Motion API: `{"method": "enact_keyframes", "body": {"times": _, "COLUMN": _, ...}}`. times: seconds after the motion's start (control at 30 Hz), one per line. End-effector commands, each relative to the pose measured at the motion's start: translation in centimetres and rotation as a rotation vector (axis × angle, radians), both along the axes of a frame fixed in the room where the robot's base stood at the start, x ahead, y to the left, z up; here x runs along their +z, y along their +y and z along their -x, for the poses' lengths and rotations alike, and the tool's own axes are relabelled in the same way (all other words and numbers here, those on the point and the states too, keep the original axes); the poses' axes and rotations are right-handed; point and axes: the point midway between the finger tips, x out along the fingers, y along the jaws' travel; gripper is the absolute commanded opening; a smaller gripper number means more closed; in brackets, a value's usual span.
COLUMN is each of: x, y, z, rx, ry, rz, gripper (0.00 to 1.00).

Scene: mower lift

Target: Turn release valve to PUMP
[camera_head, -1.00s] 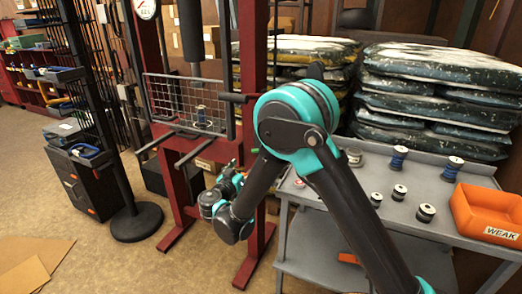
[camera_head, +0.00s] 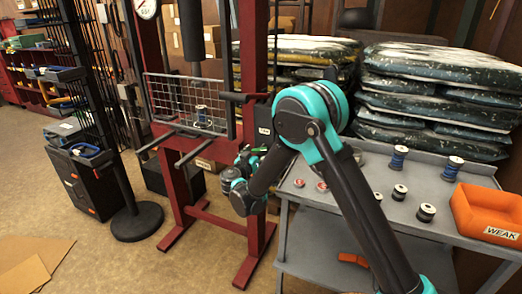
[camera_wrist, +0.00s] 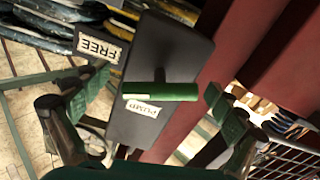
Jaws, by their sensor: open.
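The release valve is a green bar handle (camera_wrist: 160,92) on a dark stem, in front of a black panel (camera_wrist: 172,48) in the wrist view. The bar lies crosswise in the picture. A PUMP label (camera_wrist: 141,108) sits just below the bar, and a FREE label (camera_wrist: 100,47) is at its upper left. My gripper (camera_wrist: 153,88) is open, with one green-padded finger on each side of the handle, and no contact shows. In the head view my gripper (camera_head: 247,160) is beside the red press frame, below the panel's label; my arm partly hides this area.
The red press frame (camera_head: 250,60) has a wire guard (camera_head: 185,100) and a spool inside. A grey cart (camera_head: 330,225) to the right holds several spools and an orange WEAK bin (camera_head: 487,213). Stacked bags (camera_head: 435,95) stand behind. Floor at the left is partly clear.

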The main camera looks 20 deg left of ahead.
Motion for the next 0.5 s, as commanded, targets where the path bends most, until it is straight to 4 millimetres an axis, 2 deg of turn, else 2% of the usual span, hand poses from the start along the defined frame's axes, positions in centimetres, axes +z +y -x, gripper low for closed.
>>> {"method": "enact_keyframes", "body": {"times": 0.07, "x": -0.01, "y": 0.00, "z": 0.02, "rx": 0.000, "ry": 0.000, "rz": 0.000, "gripper": 0.95}}
{"method": "enact_keyframes", "body": {"times": 0.4, "x": -0.01, "y": -0.01, "z": 0.03, "rx": 0.000, "ry": 0.000, "rz": 0.000, "gripper": 0.53}}
{"method": "enact_keyframes", "body": {"times": 0.47, "x": -0.01, "y": -0.01, "z": 0.03, "rx": 0.000, "ry": 0.000, "rz": 0.000, "gripper": 0.46}}
{"method": "enact_keyframes", "body": {"times": 0.5, "x": -0.01, "y": -0.01, "z": 0.03, "rx": 0.000, "ry": 0.000, "rz": 0.000, "gripper": 0.46}}
